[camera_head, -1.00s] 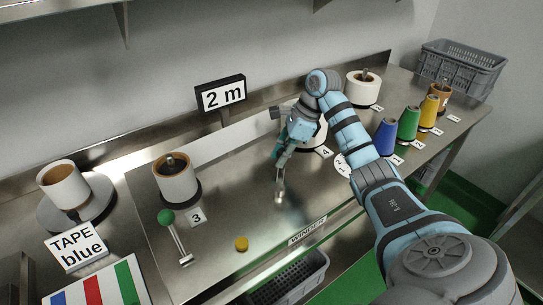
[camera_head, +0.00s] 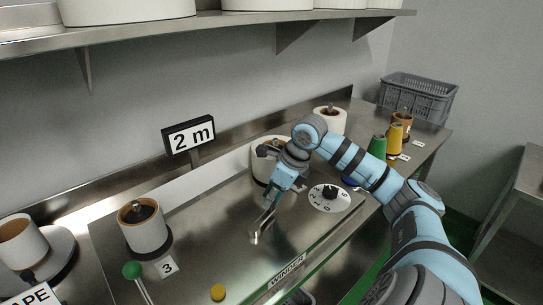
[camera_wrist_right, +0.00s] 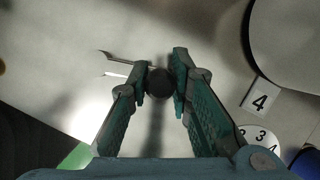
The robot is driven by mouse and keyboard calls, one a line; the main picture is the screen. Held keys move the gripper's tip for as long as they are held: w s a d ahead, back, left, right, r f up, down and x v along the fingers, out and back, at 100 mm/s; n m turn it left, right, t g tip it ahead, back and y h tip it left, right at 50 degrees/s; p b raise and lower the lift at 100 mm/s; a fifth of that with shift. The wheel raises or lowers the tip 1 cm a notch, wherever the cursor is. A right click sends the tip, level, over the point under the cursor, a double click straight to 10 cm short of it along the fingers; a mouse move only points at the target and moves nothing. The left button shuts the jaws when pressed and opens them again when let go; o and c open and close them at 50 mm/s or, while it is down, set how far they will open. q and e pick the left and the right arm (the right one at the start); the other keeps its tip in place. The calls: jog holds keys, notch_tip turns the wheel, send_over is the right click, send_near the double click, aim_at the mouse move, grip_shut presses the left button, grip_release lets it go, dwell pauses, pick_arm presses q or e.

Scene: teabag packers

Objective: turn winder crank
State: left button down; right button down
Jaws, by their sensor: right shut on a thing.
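The winder crank (camera_head: 257,235) is a shiny metal arm that stands out from the winder's steel top in the head view. In the right wrist view, its dark round knob (camera_wrist_right: 160,84) sits between my fingertips and its pale metal arm (camera_wrist_right: 117,67) runs off to the left. My right gripper (camera_head: 271,205) is shut on the knob, low over the winder top; the gripper also shows in the wrist view (camera_wrist_right: 160,75). The fingers and their shadow hide how the crank joins the winder. My left gripper is not in view.
A lever with a green ball (camera_head: 132,270) and a yellow button (camera_head: 218,292) stand at the front left. A numbered dial (camera_head: 328,198) lies right of my gripper. Roll 3 (camera_head: 144,230) stands left, another roll (camera_head: 262,165) behind my gripper. Coloured cones (camera_head: 395,138) stand at the right.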

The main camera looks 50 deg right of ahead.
dwell(0.4)
jog(key=c, duration=1.4)
grip_release()
jog(key=shift+c, duration=0.2)
jog(key=a+v, duration=0.1)
jog(key=v, duration=0.6)
jog(key=shift+d+r, duration=0.2)
jog(key=shift+d, duration=0.35)
